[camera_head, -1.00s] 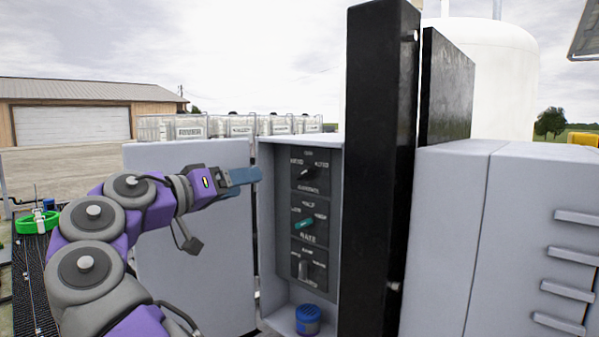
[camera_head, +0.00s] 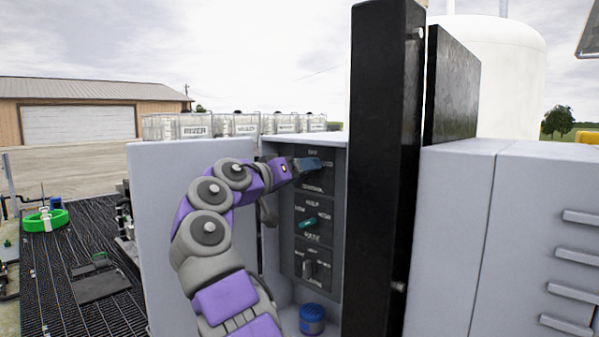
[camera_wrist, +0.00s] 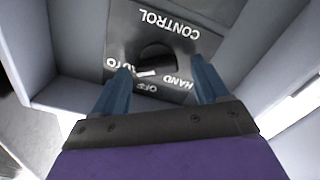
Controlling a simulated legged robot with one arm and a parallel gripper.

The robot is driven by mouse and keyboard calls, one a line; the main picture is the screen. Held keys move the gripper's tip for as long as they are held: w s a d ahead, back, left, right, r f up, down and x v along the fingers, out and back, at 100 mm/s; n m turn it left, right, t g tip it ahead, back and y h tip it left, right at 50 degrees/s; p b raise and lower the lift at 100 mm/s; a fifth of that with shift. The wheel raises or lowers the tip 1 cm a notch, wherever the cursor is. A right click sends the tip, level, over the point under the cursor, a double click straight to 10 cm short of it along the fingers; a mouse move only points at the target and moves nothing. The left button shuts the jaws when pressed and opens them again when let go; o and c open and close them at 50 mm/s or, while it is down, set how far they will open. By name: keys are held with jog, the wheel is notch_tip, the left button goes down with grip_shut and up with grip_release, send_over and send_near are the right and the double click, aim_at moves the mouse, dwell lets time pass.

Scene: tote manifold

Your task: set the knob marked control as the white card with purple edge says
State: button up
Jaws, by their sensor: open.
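The dark knob (camera_wrist: 158,60) marked CONTROL shows upside down in the wrist view, with the words AUTO, OFF and HAND around it. A pale mark on the knob is on the side of the OFF label; its exact setting is hard to read. My gripper (camera_wrist: 163,80) is open, one blue finger on each side of the knob; I cannot tell whether they touch it. In the head view my gripper (camera_head: 306,165) is in front of the top plate of the grey cabinet (camera_head: 275,265) and covers the knob. No white card with purple edge is visible.
Below are a teal knob (camera_head: 307,223) and a grey lever or knob (camera_head: 308,268). A blue round object (camera_head: 312,317) sits on the cabinet floor. A black post (camera_head: 380,170) stands close to the right; an open grey door panel (camera_head: 155,210) is on the left.

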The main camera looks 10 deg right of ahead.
jog(key=shift+c, duration=0.3)
jog(key=shift+f, duration=0.1)
jog(key=c, duration=1)
jog(key=shift+d+n, duration=0.1)
jog(key=shift+n, duration=0.5)
jog(key=n+p, duration=0.8)
jog(key=p, duration=0.2)
jog(key=n+p, duration=0.2)
jog(key=shift+w+f+n+p, duration=0.1)
jog(key=shift+f+n+p, duration=0.2)
jog(key=shift+f, duration=0.1)
